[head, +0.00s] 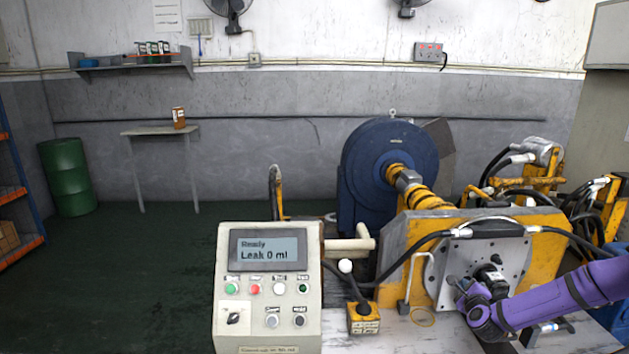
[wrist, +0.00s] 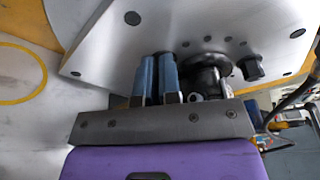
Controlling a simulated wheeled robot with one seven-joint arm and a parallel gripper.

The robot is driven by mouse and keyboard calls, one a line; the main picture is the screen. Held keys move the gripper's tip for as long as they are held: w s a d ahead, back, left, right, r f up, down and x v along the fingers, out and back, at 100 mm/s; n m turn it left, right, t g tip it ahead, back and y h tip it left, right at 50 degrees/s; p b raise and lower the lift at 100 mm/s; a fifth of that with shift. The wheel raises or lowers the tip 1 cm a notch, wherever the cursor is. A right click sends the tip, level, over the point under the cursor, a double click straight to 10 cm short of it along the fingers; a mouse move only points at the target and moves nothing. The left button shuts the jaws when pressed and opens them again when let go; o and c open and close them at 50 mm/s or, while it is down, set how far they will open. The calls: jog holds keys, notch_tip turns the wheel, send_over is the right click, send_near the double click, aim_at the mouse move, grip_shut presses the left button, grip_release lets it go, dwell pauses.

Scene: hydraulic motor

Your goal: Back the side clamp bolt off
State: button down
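A black bolt with an angular head (wrist: 253,67) stands out of the grey steel plate (wrist: 110,60) in the wrist view. It may be the side clamp bolt. My gripper (wrist: 160,60) has two blue fingers pointing at the plate, left of a dark round hub (wrist: 205,72). The fingers are close together with a narrow dark gap. Something dark shows behind their tips, and I cannot tell whether they hold it. In the head view my gripper (head: 466,288) is low in front of the plate (head: 455,262), beside a black part (head: 490,275); its fingers are hard to make out.
The control box (head: 268,335) reads "Ready" and "Leak 0 ml". Black hoses (head: 405,255) loop across the front of the yellow stand (head: 548,250). A blue motor housing (head: 375,165) stands behind.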

jog(key=shift+d+f+v, duration=0.1)
jog(key=shift+d+v, duration=0.05)
jog(key=shift+v, duration=0.75)
jog(key=shift+d+f+v, duration=0.15)
jog(key=shift+d+v, duration=0.05)
jog(key=shift+v, duration=0.65)
jog(key=shift+d+f+v, duration=0.1)
jog(key=shift+d+v, duration=0.05)
jog(key=shift+v, duration=0.75)
jog(key=shift+s, duration=0.1)
jog(key=s+a+r+n+g+y, duration=0.1)
jog(key=s+a+r+n+g, duration=0.25)
jog(key=r+n, duration=0.45)
jog(key=s+a+r+n+g+y, duration=0.15)
jog(key=a+r+n, duration=0.35)
jog(key=r, duration=0.7)
jog(key=s+a+r+n+g+y, duration=0.1)
jog(key=s+a+r+n+g, duration=0.25)
jog(key=r+n, duration=0.45)
jog(key=s+a+r+n+g+h, duration=0.15)
jog(key=s+a+r, duration=0.25)
jog(key=s+r, duration=1)
jog(key=s+a+r+n, duration=0.1)
jog(key=s, duration=0.8)
jog(key=s+a+r+n+g+y, duration=0.1)
jog(key=s+r+n, duration=0.1)
jog(key=s, duration=0.8)
jog(key=shift+s+r, duration=0.15)
jog(key=shift+s, duration=0.1)
